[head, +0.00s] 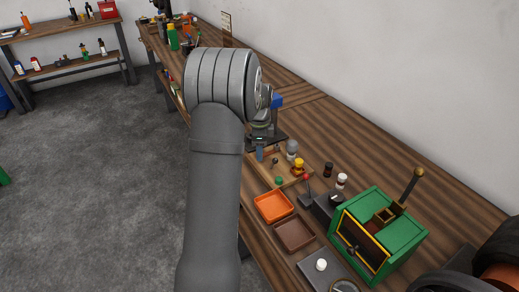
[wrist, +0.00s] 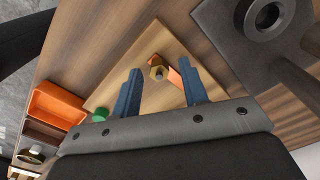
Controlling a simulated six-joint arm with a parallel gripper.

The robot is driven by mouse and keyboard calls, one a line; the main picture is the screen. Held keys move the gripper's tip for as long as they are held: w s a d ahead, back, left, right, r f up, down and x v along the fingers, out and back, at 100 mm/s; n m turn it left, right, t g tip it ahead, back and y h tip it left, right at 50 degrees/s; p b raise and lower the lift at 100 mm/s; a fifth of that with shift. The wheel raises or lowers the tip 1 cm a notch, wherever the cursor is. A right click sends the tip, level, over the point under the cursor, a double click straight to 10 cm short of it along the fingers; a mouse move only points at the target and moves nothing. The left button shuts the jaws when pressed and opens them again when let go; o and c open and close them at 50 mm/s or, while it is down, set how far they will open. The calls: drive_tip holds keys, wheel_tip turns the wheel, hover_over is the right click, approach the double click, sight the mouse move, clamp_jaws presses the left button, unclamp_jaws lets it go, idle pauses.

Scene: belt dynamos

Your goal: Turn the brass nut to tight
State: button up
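The brass nut (wrist: 156,72) shows in the wrist view on a light wooden board (wrist: 142,50), with a pale round stud end at its middle. An orange strip (wrist: 174,74) lies beside and partly under it. My gripper (wrist: 159,66) has its two blue fingers spread apart, and nothing is held. In the picture the nut sits between the fingertips, with a gap on each side; I cannot tell the height gap. In the head view my gripper (head: 262,152) is over the board and largely hidden by my arm. I cannot make out the nut surely there.
A green knob (wrist: 100,115) is left of the fingers. An orange tray (head: 273,206) and a brown tray (head: 294,234) lie nearby. A dark metal base (wrist: 237,50) stands at upper right in the wrist view. A green box (head: 385,235) is at right in the head view.

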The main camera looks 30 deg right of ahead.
wheel_tip(320, 180, up, 18)
drive_tip(key=shift+f, duration=0.25)
idle(0.3)
idle(0.4)
wheel_tip(320, 180, down, 18)
drive_tip(key=shift+r, duration=0.2)
idle(0.5)
